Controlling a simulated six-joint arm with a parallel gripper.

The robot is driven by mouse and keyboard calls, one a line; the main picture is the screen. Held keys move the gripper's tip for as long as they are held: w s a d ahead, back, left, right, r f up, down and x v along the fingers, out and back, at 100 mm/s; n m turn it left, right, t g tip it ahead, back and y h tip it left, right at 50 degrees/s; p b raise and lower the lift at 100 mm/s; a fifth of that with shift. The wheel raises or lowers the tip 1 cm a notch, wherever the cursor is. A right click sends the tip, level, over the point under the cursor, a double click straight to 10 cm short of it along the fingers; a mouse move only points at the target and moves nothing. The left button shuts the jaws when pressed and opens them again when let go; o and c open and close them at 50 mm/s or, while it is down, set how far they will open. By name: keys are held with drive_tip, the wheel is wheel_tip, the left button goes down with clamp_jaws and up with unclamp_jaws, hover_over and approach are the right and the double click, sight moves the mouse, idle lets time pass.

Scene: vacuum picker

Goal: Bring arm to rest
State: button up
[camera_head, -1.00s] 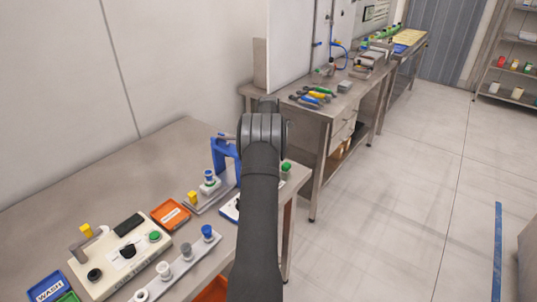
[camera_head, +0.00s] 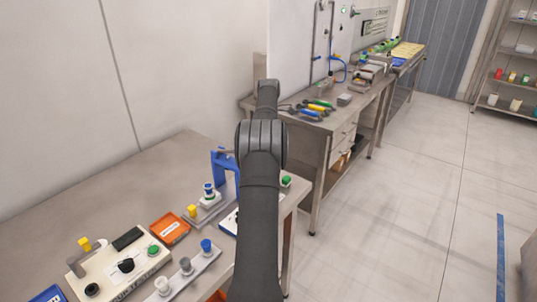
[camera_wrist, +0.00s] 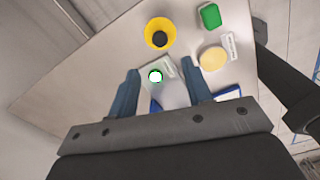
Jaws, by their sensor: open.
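My arm (camera_head: 262,205) rises through the middle of the head view, and its end there is hidden behind its own links. In the wrist view my gripper (camera_wrist: 163,80) shows two blue-grey fingers spread apart, with nothing held between them. Beyond and below the fingers are the bench top and several small items, among them a yellow cup-like part (camera_wrist: 161,32) with a dark centre and a green block (camera_wrist: 209,15). A pale part with a white round top ringed in green (camera_wrist: 155,76) shows between the fingers, apart from them.
The metal bench (camera_head: 110,190) at left carries a cream control box (camera_head: 120,272), an orange tray (camera_head: 170,228), a rail with knobs (camera_head: 185,268) and a blue stand (camera_head: 222,165). A second bench with tools (camera_head: 318,108) stands behind.

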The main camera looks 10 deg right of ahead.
drive_tip(key=shift+r, duration=0.5)
drive_tip(key=shift+f, duration=4.35)
drive_tip(key=shift+f, duration=0.1)
